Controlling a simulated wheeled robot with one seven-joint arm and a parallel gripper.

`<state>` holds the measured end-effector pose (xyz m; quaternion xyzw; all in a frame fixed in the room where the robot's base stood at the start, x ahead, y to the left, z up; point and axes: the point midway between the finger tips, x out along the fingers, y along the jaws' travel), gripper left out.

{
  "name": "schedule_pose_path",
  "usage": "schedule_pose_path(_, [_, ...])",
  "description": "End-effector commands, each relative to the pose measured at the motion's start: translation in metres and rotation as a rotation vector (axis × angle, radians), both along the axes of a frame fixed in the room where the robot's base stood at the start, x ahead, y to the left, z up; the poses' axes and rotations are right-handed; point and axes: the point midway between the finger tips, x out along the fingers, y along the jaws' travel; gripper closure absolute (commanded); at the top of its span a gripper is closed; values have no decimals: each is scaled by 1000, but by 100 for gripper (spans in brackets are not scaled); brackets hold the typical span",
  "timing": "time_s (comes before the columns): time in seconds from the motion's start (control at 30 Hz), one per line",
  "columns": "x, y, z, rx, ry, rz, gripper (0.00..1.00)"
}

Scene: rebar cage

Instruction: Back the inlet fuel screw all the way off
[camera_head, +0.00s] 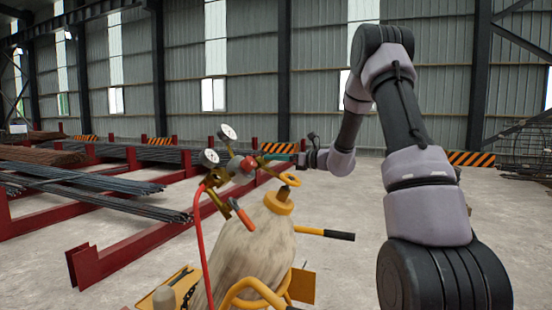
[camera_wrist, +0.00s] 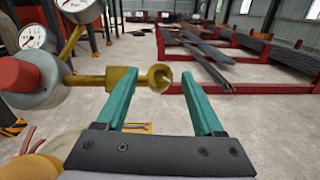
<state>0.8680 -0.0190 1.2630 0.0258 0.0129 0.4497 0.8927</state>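A regulator (camera_head: 240,167) with two round gauges and a red cap stands over the pale cylinder (camera_head: 255,245). My gripper (camera_head: 278,158) is at the right side of the regulator. There is clear space to the right finger. Whether the left finger touches brass I cannot tell.
A red hose (camera_head: 199,240) hangs at the left of the cylinder, beside a red-and-brass torch valve (camera_head: 240,213). Yellow cart handles (camera_head: 325,233) stick out to the right. Red racks (camera_head: 120,245) with steel bars (camera_head: 100,190) stand on the left. Open concrete floor lies between.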

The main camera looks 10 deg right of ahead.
Motion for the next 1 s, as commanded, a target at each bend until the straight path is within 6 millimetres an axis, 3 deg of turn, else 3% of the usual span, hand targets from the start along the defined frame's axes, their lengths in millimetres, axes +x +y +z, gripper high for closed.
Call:
schedule_pose_path(0.03, [0,0,0,0,0,0,46])
schedule_pose_path(0.17, [0,0,0,0,0,0,96])
schedule_pose_path(0.2, [0,0,0,0,0,0,100])
schedule_pose_path(0.57, [1,-2,0,-21,-32,31,100])
schedule_pose_path(1.0, [6,-5,0,-164,-247,245,100])
